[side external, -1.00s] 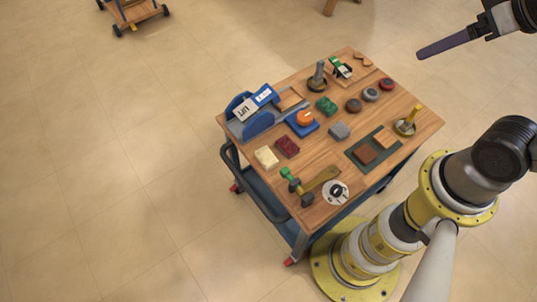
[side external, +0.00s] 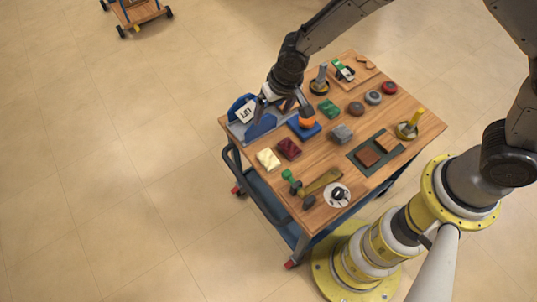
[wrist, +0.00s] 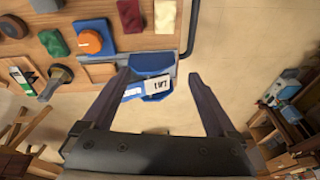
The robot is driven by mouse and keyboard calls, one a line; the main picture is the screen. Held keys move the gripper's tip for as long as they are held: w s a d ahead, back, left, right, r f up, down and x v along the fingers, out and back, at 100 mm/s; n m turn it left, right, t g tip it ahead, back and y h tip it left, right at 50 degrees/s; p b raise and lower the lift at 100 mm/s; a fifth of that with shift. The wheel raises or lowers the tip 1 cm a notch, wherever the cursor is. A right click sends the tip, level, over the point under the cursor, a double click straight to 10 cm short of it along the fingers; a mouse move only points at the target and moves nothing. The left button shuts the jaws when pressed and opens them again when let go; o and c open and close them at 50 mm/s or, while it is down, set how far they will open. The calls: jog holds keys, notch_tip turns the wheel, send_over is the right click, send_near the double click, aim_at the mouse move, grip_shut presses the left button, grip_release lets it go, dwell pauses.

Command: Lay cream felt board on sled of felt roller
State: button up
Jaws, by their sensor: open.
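A cream block (side external: 267,159), which looks like the felt board, lies flat on the wooden cart top beside a dark red block (side external: 289,148). It also shows at the top edge of the wrist view (wrist: 165,16). A blue stand with a "LIFT" sign (side external: 246,112) sits at the cart's left end and looks like the felt roller. My gripper (side external: 283,104) is above this end, partly hiding the stand, so I cannot make out the sled clearly. In the wrist view my gripper (wrist: 160,77) is open and empty, its fingers on either side of the blue stand (wrist: 150,88).
An orange knob on a blue base (side external: 307,123) stands close to my gripper. Green (side external: 328,109) and grey (side external: 342,133) blocks, a dark mat (side external: 360,168) and a hammer (side external: 292,181) share the cart top. Bare wood lies between them. Open floor lies beyond the left edge.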

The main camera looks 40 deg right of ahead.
jog(key=s+a+f+g, duration=0.1)
jog(key=s+f, duration=0.2)
jog(key=f, duration=0.2)
jog(key=n, duration=0.1)
send_over(268, 158)
jog(key=s, duration=0.2)
jog(key=shift+h, duration=0.3)
jog(key=f, duration=0.8)
jog(key=shift+w+d+f, duration=0.1)
jog(key=shift+w+d, duration=0.15)
jog(key=shift+w+a+f, duration=0.1)
jog(key=shift+w+f, duration=0.1)
jog(key=shift+f, duration=0.65)
jog(key=shift+w+a+f, duration=0.1)
jog(key=shift+w+f, duration=0.05)
jog(key=shift+f, duration=0.75)
jog(key=shift+w+a+f, duration=0.1)
jog(key=shift+w+f, duration=0.1)
jog(key=shift+f, duration=0.65)
grip_shut()
jog(key=shift+r, duration=0.2)
